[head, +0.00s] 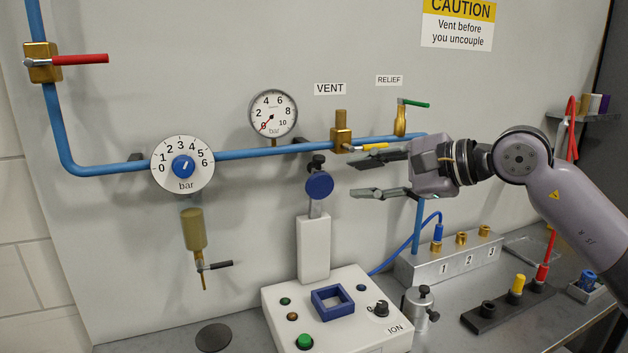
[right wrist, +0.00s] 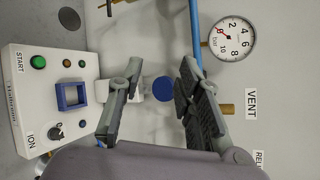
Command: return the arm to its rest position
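My right arm (head: 575,205) comes in from the right edge in the head view. Its gripper (head: 358,179) points left in front of the wall panel, below the yellow-tipped handle of the vent valve (head: 341,136). The fingers are spread apart with nothing between them. In the right wrist view the same gripper (right wrist: 160,72) shows two separated fingers, with the blue round knob (right wrist: 162,89) seen between them in the background. I cannot tell whether the upper finger touches the vent handle. My left gripper is not in view.
The blue knob (head: 319,185) stands left of the fingertips, above the white control box (head: 275,312). A numbered socket block (head: 425,265) with a blue hose lies below the gripper. Yellow and red plugs (head: 517,284) stand in a dark rack below the arm. A pressure gauge (head: 273,113) hangs upper left.

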